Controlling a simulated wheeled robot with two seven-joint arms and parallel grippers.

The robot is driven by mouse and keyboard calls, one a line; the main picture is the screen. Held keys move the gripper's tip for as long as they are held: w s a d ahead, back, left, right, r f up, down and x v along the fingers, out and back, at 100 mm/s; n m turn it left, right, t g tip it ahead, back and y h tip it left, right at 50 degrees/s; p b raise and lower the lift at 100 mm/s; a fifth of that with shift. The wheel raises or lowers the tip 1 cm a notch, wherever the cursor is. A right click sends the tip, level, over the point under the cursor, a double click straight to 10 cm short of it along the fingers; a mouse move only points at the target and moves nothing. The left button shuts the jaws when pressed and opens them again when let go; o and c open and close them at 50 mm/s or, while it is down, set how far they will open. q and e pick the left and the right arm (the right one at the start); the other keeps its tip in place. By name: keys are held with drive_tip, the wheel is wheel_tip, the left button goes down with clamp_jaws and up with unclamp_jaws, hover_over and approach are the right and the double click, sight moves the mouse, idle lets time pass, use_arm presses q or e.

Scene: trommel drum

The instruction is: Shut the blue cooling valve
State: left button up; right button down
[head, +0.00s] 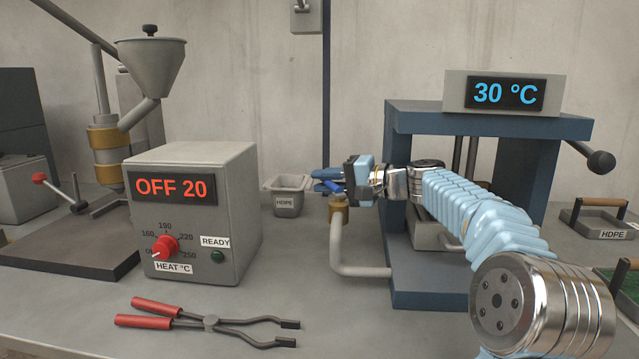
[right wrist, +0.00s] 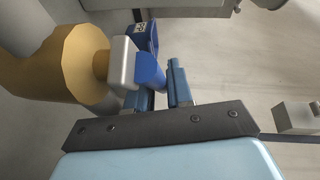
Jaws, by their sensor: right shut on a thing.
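The blue cooling valve has a blue handle (head: 332,187) on a brass body (head: 339,212), at the top of a grey pipe (head: 342,258) left of the blue press. My right gripper (head: 327,178) reaches in from the right and is shut on the blue handle. In the right wrist view the blue handle (right wrist: 150,72) lies between the two blue fingers, next to the brass body (right wrist: 85,65). The fingers hide part of the handle, so I cannot tell its exact angle. My left gripper is out of view.
The blue press (head: 470,122) bears a 30 °C display (head: 506,93). A grey HDPE container (head: 287,195) stands behind the valve. A heater box (head: 195,215) reading OFF 20 stands left. Red-handled tongs (head: 210,323) lie in front. The bench between box and pipe is clear.

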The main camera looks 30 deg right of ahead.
drive_tip(key=shift+a+n+y, duration=0.15)
drive_tip(key=shift+n+y, duration=0.15)
drive_tip(key=shift+y, duration=0.1)
drive_tip(key=c, duration=1.4)
unclamp_jaws()
drive_tip(key=shift+h, duration=0.3)
